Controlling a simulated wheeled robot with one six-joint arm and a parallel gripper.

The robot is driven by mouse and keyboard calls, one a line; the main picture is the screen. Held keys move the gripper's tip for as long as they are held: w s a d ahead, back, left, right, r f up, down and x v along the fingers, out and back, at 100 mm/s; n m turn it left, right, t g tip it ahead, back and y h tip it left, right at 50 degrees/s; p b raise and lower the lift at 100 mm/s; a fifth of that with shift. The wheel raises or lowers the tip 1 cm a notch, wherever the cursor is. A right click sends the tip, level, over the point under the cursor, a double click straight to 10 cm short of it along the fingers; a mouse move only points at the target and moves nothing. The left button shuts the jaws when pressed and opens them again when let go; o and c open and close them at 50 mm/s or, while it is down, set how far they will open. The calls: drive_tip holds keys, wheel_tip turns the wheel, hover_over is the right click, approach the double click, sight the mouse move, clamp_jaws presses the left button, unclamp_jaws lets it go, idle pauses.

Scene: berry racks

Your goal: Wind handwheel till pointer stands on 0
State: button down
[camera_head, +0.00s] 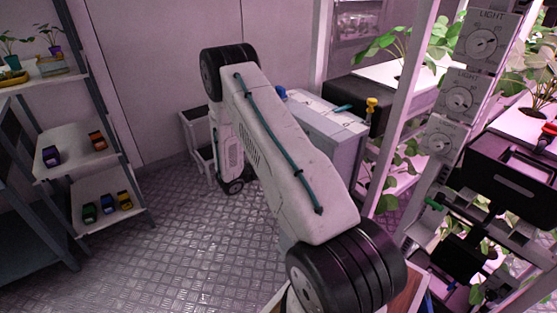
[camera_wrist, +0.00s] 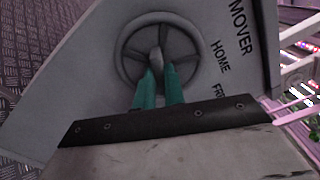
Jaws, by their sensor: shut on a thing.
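In the wrist view a dark grey round handwheel (camera_wrist: 128,72) with spokes and a raised grey middle is set on a light grey panel (camera_wrist: 90,85). My gripper (camera_wrist: 158,72) has two teal fingers close together, shut on the handwheel near its middle. The fingertips overlap the lower part of the wheel, so its exact grip point is partly hidden. The panel carries the words MOVER, HOME and a cut-off word starting FR. I cannot make out a pointer or a 0 mark. In the head view my arm covers the middle, and neither the gripper nor the handwheel shows clearly.
In the head view, LIGHT dials (camera_head: 482,43) are stacked on a rack at the right, above a black box (camera_head: 510,178). A grey cabinet (camera_head: 325,130) stands behind my arm. Shelves (camera_head: 75,150) with toy cars stand at the left. The metal floor (camera_head: 170,240) between is clear.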

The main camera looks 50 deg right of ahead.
drive_tip(key=m, duration=3.1)
drive_tip(key=shift+m, duration=0.4)
drive_tip(key=c, duration=1.5)
unclamp_jaws()
drive_tip(key=shift+a, duration=0.1)
drive_tip(key=v, duration=0.7)
drive_tip(key=shift+w+a, duration=0.15)
drive_tip(key=shift+a, duration=0.2)
